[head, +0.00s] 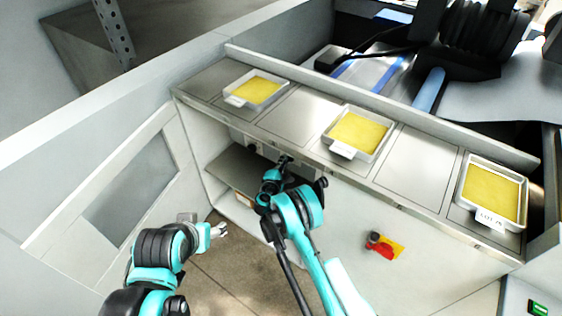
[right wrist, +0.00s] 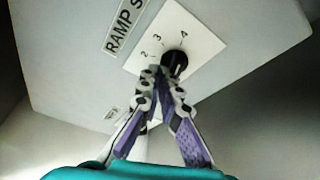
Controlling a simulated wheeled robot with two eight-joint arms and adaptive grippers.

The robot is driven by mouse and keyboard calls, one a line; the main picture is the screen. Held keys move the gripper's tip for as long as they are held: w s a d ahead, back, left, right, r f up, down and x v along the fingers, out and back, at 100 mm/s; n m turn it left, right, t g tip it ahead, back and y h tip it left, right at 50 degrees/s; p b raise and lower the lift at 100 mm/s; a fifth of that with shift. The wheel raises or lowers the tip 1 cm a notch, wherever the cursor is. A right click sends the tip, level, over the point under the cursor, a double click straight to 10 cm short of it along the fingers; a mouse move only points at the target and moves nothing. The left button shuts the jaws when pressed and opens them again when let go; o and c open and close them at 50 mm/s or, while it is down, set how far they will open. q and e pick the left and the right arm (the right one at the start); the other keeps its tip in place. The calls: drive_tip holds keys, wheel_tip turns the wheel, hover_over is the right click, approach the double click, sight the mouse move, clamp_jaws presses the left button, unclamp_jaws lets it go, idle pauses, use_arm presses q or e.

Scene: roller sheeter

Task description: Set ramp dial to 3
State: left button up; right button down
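In the right wrist view the ramp dial is a black knob (right wrist: 174,63) on a white plate (right wrist: 193,32) marked 2, 3 and 4, beside a label starting "RAMP S". I cannot tell which number the knob points to. My right gripper (right wrist: 161,82) has its two purple-padded fingers converging just below the knob, the right fingertip overlapping its lower edge. Whether they touch or grip it is unclear. In the head view the right hand is under the counter edge, and the dial is hidden. My left gripper (head: 219,230) hangs low at the left, apart from everything; its opening is too small to judge.
The counter (head: 293,117) overhangs the right hand and carries several trays with yellow contents. A red knob on a yellow plate (head: 385,246) is on the front panel. An open recess with a shelf (head: 236,165) lies left of the right arm.

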drive_tip(key=shift+d+f, duration=0.1)
drive_tip(key=shift+d, duration=0.35)
drive_tip(key=shift+s, duration=0.1)
idle(0.4)
